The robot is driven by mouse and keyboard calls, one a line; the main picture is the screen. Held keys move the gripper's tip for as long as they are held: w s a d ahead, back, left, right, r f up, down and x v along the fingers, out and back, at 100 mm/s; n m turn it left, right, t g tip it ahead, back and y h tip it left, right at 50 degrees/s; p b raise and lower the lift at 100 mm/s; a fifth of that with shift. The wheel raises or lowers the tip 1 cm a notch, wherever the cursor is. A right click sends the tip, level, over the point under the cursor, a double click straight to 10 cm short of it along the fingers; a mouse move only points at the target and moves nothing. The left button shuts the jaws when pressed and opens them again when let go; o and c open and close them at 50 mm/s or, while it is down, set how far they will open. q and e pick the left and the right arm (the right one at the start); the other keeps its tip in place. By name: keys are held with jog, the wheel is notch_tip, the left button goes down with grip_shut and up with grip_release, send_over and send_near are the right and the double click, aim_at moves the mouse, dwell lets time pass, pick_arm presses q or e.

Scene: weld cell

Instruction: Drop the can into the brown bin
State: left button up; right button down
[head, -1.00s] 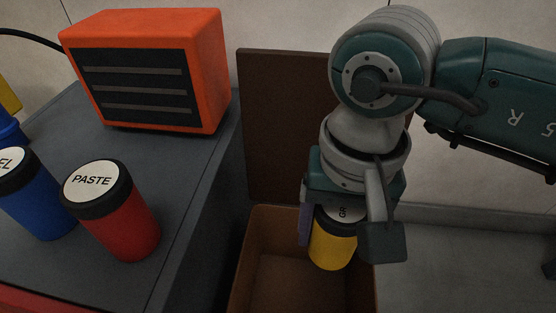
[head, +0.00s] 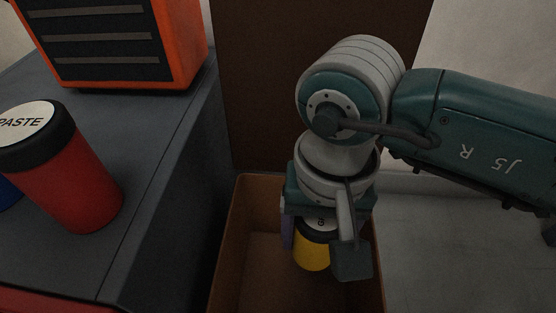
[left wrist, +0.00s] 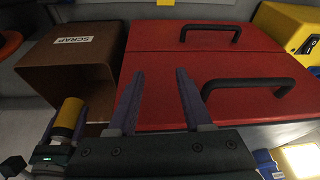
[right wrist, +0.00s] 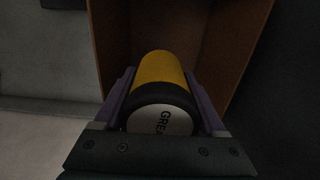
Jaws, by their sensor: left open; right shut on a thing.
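My right gripper (head: 325,245) is shut on a yellow can (head: 312,256) with a black and white lid. It holds the can at the opening of the brown bin (head: 229,240). The lid lettering shows partly as "GREA" in the right wrist view, where the can (right wrist: 160,68) lies between the fingers with the bin's inside beyond. In the left wrist view the brown bin (left wrist: 60,80) carries a "SCRAP" label and the yellow can (left wrist: 68,114) is beside its mouth. My left gripper (left wrist: 158,72) is open and empty in front of a red drawer front.
A red can (head: 70,185) marked "PASTE" stands on the dark bench (head: 160,150) left of the bin. An orange vented box (head: 120,40) stands behind it. A brown panel (head: 255,90) rises behind the bin. Grey floor (head: 440,250) is clear at right.

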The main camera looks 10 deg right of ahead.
grip_release()
jog(key=shift+r, duration=0.1)
notch_tip(320, 180, up, 10)
jog(key=p, duration=0.6)
jog(key=shift+w+p, duration=0.1)
jog(key=shift+p, duration=0.25)
